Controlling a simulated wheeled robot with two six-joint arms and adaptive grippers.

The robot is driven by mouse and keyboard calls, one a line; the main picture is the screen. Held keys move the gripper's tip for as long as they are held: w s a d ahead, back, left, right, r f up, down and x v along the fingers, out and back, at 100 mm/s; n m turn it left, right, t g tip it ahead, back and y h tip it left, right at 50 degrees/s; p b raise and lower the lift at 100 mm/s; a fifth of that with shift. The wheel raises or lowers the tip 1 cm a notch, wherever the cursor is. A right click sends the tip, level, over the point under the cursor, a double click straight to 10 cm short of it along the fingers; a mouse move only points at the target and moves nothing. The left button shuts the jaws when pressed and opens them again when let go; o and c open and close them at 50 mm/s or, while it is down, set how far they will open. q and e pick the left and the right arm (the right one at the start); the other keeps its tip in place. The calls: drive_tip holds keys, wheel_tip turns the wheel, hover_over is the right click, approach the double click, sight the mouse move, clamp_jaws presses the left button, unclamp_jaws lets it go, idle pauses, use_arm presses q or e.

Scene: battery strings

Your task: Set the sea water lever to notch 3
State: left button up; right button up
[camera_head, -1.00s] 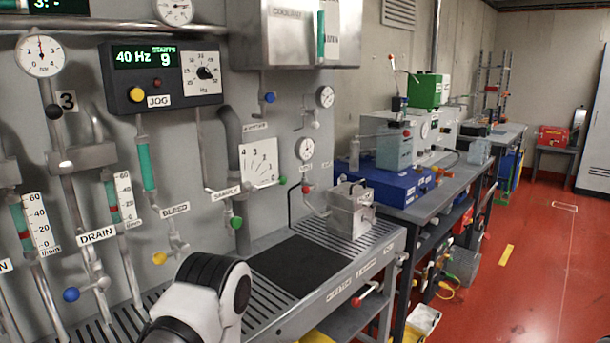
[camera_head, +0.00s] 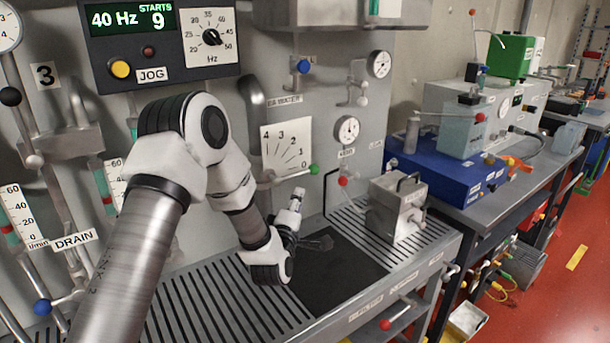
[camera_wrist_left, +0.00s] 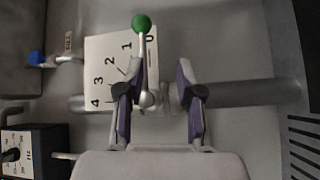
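The sea water lever has a green knob (camera_head: 314,169) and a pale rod. Its white scale plate (camera_head: 273,142), marked 0 to 4, is on the grey wall panel; the rod lies at the 0 mark. In the left wrist view the green knob (camera_wrist_left: 142,22) is beyond the fingertips and the rod runs down beside 0 on the plate (camera_wrist_left: 98,75). My left gripper (camera_head: 312,218) is open in front of the panel, below the lever. In the wrist view its fingers (camera_wrist_left: 157,72) are apart, and the pivot shows between them. Contact cannot be told. My right gripper is not in view.
A grey box with a handle (camera_head: 392,210) stands on the slatted bench, right of a black mat (camera_head: 345,275). A red-knobbed lever (camera_head: 343,181) and a gauge (camera_head: 347,130) are right of the plate. A blue-knobbed valve (camera_head: 303,66) is above. The red floor (camera_head: 570,285) is open at right.

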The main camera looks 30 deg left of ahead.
sight(299, 175)
use_arm(q)
drive_tip(key=shift+n+t+y, duration=0.3)
drive_tip(key=shift+n+y, duration=0.2)
drive_tip(key=w+a+r+p, duration=0.1)
drive_tip(key=w, duration=0.1)
drive_tip(key=w+a+r, duration=0.1)
drive_tip(key=w, duration=0.2)
drive_tip(key=w+a+r+p, duration=0.1)
drive_tip(key=w+a, duration=0.1)
drive_tip(key=shift+w+r+p, duration=0.15)
drive_tip(key=shift+w+p, duration=0.05)
drive_tip(key=shift+p, duration=0.15)
drive_tip(key=shift+w+a, duration=0.1)
drive_tip(key=shift+a, duration=0.05)
drive_tip(key=shift+c, duration=0.7)
drive_tip(key=shift+s, duration=0.2)
clamp_jaws()
